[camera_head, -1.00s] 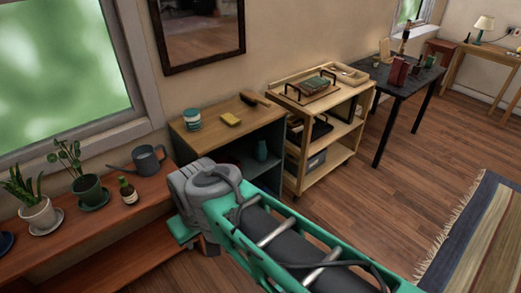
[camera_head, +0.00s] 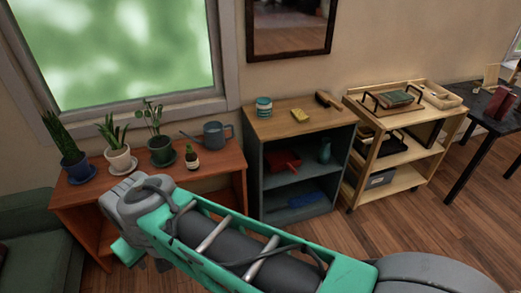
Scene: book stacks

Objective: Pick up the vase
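A small teal vase (camera_head: 324,152) stands upright on the upper inside shelf of the grey-blue open cabinet (camera_head: 253,165), at the right side of that shelf. A red object (camera_head: 284,161) lies to its left on the same shelf. My gripper's fingers cannot be made out.
A wooden bench (camera_head: 222,161) holds several potted plants and a grey watering can (camera_head: 214,137). A jar (camera_head: 264,107), a yellow item (camera_head: 300,115) and a brush (camera_head: 327,100) lie on the cabinet top. A wooden cart (camera_head: 410,172) stands right of the cabinet. Floor (camera_head: 400,225) in front is clear.

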